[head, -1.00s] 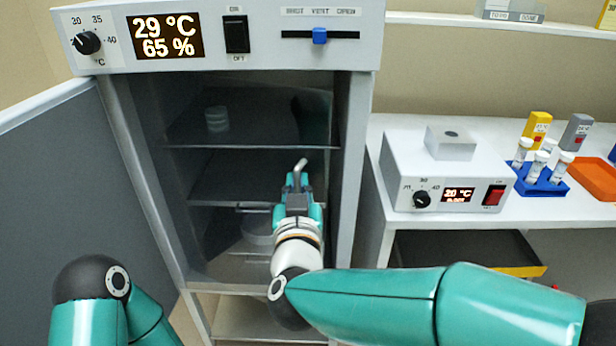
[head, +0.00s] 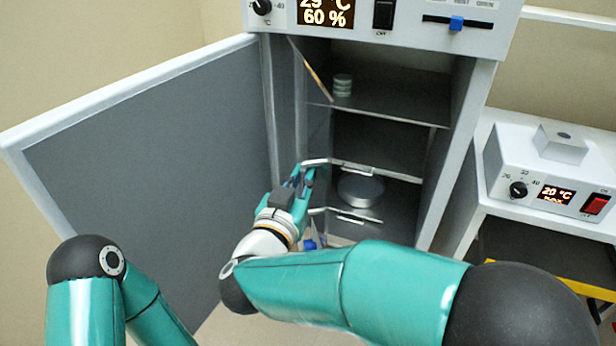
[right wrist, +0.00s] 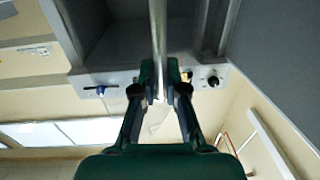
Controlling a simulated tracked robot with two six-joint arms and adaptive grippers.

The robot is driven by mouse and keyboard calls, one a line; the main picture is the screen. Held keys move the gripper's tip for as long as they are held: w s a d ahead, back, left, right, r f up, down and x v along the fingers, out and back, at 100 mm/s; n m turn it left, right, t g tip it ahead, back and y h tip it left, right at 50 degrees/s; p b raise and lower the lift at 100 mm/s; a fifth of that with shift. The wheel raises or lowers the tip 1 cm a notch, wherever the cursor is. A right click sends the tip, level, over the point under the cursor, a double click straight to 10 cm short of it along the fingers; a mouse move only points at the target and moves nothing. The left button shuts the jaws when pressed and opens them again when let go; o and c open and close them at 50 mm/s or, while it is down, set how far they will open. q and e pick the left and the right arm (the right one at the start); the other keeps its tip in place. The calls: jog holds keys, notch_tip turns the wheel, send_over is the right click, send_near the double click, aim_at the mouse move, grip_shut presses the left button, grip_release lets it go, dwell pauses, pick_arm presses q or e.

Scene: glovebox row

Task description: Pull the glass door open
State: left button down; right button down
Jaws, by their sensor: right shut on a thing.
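The glass door (head: 312,72) of the cabinet is clear and hard to see. In the head view its top edge slants out from the left side of the opening, so it stands ajar, swung towards me. My right gripper (head: 304,172) is at the door's metal handle (head: 316,161), in front of the opening. In the right wrist view the handle (right wrist: 158,40) is a straight bar running between the fingertips of my right gripper (right wrist: 160,92), which is shut on it. My left gripper is out of view; only part of that arm shows.
The grey outer door (head: 150,140) stands wide open at the left, close beside my right gripper. Inside the cabinet are shelves, a small stack of dishes (head: 342,86) and a round metal dish (head: 360,190). A white control unit (head: 560,185) sits on the right bench.

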jog(key=shift+w+r, duration=0.1)
jog(key=shift+r, duration=0.1)
jog(key=shift+d, duration=0.1)
jog(key=c, duration=1.2)
grip_release()
jog(key=shift+w+f, duration=0.2)
jog(key=shift+s, duration=0.15)
